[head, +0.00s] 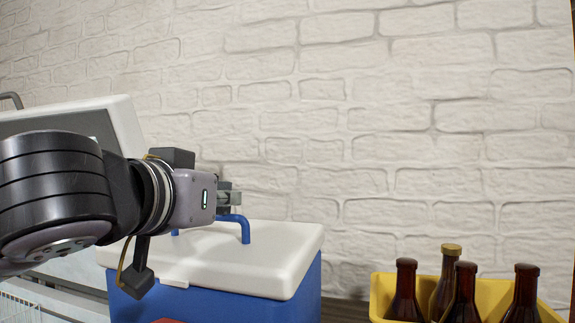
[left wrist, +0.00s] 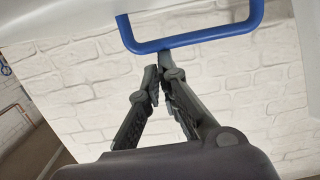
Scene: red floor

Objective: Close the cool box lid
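The cool box has a blue body (head: 255,309) and a white lid (head: 285,243), low in the middle of the head view. The lid lies about level over the body; I see no clear gap at the front. A blue handle (head: 245,230) rises from the lid. It also crosses the top of the left wrist view (left wrist: 195,38). My left gripper (head: 236,198) is just above the handle in the head view. Its fingertips (left wrist: 157,72) are together, with nothing seen between them, and the handle bar is beyond them. My right gripper is not in view.
A yellow crate (head: 380,284) with several brown bottles (head: 465,290) stands to the right of the box. A white brick wall (head: 350,120) is behind. A white-framed grey panel (head: 125,115) stands behind my left arm.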

